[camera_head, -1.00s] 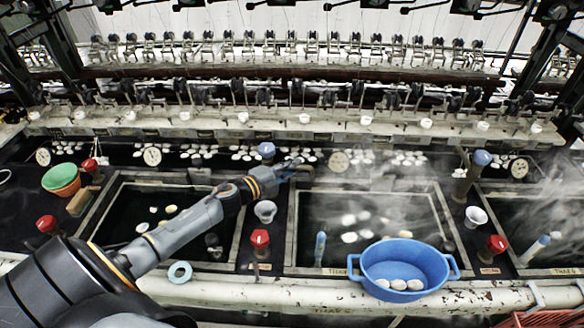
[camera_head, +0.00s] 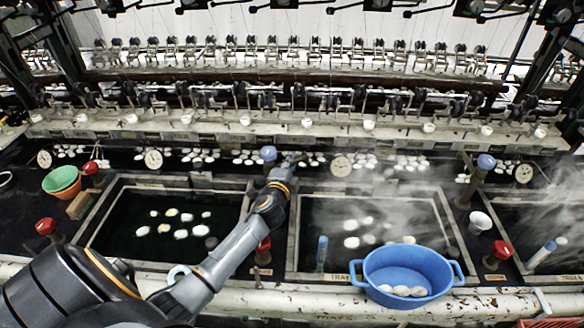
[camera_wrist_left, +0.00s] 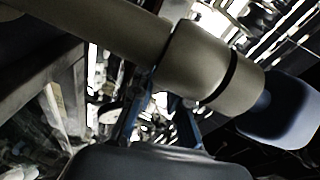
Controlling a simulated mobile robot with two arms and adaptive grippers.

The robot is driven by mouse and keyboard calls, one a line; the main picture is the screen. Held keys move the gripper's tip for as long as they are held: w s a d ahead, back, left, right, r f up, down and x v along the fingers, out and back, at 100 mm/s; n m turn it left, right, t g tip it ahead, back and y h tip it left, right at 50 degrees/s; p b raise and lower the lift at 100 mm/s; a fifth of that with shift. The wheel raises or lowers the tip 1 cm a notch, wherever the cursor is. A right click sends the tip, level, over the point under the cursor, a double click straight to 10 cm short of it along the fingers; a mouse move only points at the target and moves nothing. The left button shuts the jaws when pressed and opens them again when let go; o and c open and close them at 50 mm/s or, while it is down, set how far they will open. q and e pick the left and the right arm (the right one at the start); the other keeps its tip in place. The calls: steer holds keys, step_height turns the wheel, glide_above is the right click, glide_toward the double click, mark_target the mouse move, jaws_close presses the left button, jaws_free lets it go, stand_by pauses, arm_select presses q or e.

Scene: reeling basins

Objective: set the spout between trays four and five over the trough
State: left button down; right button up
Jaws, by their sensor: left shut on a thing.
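Tray four (camera_head: 97,222) is the left basin and tray five (camera_head: 293,235) the middle one; both hold dark water with pale cocoons. The spout's blue knob (camera_head: 268,153) stands at the back of the strip between them. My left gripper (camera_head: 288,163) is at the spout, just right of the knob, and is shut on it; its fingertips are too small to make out. In the left wrist view the spout's grey pipe (camera_wrist_left: 205,65) crosses in front of the gripper (camera_wrist_left: 160,115), with its blue end at the right. My right gripper is not in view.
A blue tub (camera_head: 405,270) with cocoons sits at tray five's front edge. A red knob (camera_head: 263,245) is partly behind my left arm. Another blue-knobbed spout (camera_head: 485,162) and a white cup (camera_head: 479,222) are right of tray five. Steam hangs over tray five.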

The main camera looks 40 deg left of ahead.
arm_select(q)
steer(key=shift+a+f+y, duration=0.1)
steer(key=shift+y, duration=0.3)
steer(key=c, duration=1.3)
jaws_free()
steer(key=v, duration=1.2)
steer(key=shift+r+n, duration=0.25)
steer(key=shift+n, duration=0.05)
steer(key=shift+w, duration=0.1)
steer(key=shift+c, duration=0.4)
